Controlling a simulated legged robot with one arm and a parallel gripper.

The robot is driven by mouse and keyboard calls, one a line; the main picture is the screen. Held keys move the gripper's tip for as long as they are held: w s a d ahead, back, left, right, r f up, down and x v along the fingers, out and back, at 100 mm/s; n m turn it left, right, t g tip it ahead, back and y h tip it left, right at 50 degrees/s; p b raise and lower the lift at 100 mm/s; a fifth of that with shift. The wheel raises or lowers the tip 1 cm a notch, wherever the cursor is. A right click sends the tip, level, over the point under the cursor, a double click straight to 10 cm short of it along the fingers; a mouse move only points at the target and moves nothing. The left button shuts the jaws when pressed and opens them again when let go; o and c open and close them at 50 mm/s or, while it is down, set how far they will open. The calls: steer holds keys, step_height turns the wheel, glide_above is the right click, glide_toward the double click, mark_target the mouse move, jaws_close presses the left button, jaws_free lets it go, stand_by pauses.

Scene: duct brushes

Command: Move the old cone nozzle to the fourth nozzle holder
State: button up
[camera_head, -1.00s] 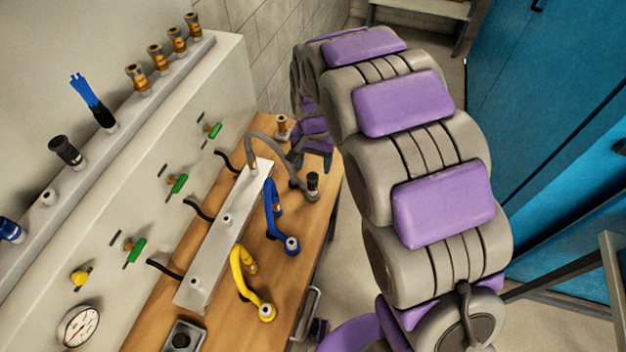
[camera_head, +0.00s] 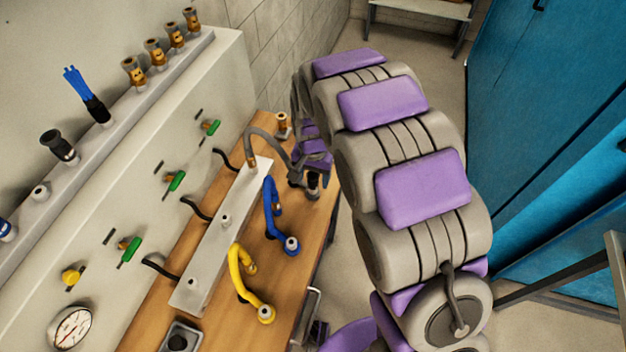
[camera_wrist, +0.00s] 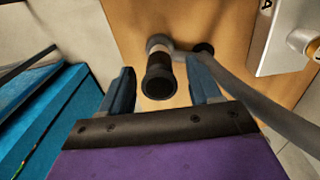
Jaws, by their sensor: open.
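A black nozzle with a round open mouth (camera_wrist: 159,82) stands on the wooden bench at the end of a grey hose; it appears to be the cone nozzle. In the head view this nozzle (camera_head: 313,183) is partly hidden by my gripper (camera_head: 304,172). In the wrist view my gripper (camera_wrist: 161,78) is open, with one blue finger on each side of the nozzle. I cannot tell whether either finger touches it. A light grey ledge (camera_head: 140,98) along the wall panel carries a row of holders. One holder (camera_head: 40,192) is empty, beside a black nozzle (camera_head: 59,146).
The ledge also holds a blue brush (camera_head: 88,97) and several brass fittings (camera_head: 155,53). A metal plate (camera_head: 218,240), a blue hose (camera_head: 271,212) and a yellow hose (camera_head: 240,274) occupy the bench. Green valves (camera_head: 175,181) project from the panel. Blue lockers (camera_head: 550,110) stand right.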

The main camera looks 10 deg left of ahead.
mark_target(314, 174)
steer(key=shift+f, duration=0.7)
steer(key=shift+p, duration=0.45)
stand_by(0.6)
steer(key=shift+c, duration=0.4)
jaws_close()
steer(key=shift+r, duration=0.2)
stand_by(0.3)
steer(key=shift+r+p, duration=1.35)
steer(key=shift+r, duration=1.5)
